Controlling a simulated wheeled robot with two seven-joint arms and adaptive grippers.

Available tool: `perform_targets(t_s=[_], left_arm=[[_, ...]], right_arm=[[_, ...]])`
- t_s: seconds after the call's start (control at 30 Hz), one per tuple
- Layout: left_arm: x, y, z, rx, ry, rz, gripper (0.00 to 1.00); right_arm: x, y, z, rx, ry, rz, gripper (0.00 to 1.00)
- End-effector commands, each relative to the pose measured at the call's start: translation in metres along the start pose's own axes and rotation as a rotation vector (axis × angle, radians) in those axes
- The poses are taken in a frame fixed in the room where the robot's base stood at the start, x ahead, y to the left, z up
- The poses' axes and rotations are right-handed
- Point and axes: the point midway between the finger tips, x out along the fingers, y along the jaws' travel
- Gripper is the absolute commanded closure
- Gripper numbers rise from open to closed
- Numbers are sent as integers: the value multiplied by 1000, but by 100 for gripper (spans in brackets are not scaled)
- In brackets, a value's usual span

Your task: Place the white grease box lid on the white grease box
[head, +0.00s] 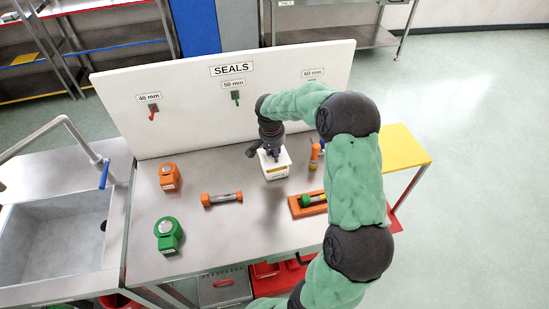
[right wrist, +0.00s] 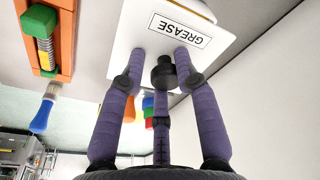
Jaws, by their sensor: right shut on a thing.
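My right gripper (head: 270,152) is at the white grease box (head: 277,174) on the steel bench in the head view. In the right wrist view its purple fingers (right wrist: 163,75) are closed around a black knob (right wrist: 163,72). A white flat lid (right wrist: 125,60) shows just beyond the fingertips. A "GREASE" label (right wrist: 180,30) is beside the knob in that view. The gripper and arm partly cover the lid and box in the head view, so I cannot tell whether the lid is seated. My left gripper is not in view.
An orange tray (head: 297,210) with a green-ended part lies right of the box. A brush (head: 314,155) is behind it. An orange-ended cylinder (head: 222,199), an orange device (head: 169,177) and a green device (head: 168,235) are to the left. A white seals board (head: 200,110) stands behind.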

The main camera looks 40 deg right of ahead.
Motion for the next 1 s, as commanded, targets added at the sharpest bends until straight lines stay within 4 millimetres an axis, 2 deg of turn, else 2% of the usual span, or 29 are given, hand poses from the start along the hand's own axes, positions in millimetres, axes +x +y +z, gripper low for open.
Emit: perform_targets(t_s=[0.1,0.23,0.47,0.67,1.0], left_arm=[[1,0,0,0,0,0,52],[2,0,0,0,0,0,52],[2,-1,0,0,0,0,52],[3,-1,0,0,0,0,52],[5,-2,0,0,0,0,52]], right_arm=[[21,-4,-12,2,-1,1,100],[32,-6,-19,1,1,0,100],[43,-8,-25,1,1,-1,100],[69,-9,-20,0,0,-1,100],[73,-9,-20,0,1,-2,100]])
